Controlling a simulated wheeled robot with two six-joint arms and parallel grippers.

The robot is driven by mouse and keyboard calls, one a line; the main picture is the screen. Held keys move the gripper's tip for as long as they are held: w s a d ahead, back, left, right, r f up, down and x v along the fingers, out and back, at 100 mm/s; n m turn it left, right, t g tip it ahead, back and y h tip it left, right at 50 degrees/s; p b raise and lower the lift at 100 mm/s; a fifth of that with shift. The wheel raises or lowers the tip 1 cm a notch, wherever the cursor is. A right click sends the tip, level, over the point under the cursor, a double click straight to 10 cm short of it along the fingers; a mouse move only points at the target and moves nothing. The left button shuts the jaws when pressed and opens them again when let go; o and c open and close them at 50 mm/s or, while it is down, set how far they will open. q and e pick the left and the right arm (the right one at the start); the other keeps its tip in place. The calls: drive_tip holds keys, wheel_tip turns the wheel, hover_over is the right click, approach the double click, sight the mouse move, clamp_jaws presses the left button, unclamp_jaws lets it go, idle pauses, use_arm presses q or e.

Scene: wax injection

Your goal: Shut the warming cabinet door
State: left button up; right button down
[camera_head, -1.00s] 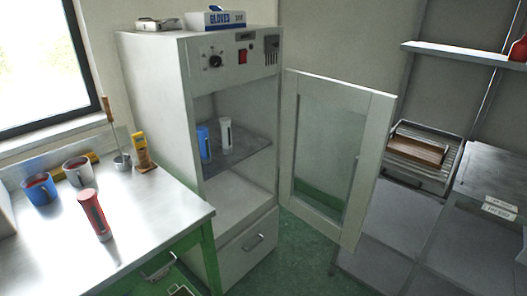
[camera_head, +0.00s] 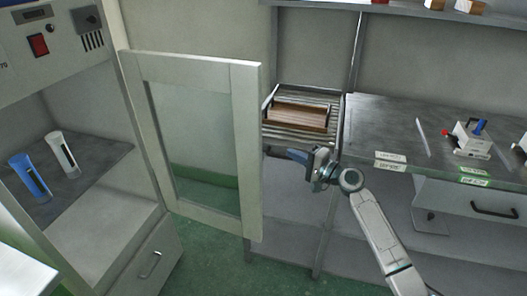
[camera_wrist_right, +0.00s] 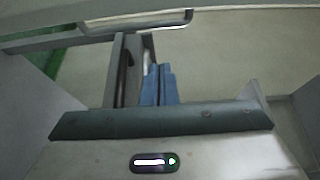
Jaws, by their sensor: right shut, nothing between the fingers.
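The warming cabinet (camera_head: 65,110) stands at the left in the head view, with its inside open to view. Its door (camera_head: 248,150), a pale frame with a glass pane, is swung wide open on the hinge at the cabinet's right side. My left gripper is not in view.
A grey bench (camera_head: 400,125) with a small device (camera_head: 472,138) is at the right. Green floor lies below the door.

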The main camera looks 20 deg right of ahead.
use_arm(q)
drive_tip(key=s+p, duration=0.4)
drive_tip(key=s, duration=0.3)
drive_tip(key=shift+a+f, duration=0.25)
use_arm(e)
drive_tip(key=w+a, duration=0.4)
drive_tip(key=a, duration=0.3)
drive_tip(key=shift+w+a, duration=0.15)
drive_tip(key=shift+w, duration=0.05)
drive_tip(key=shift+f, duration=0.15)
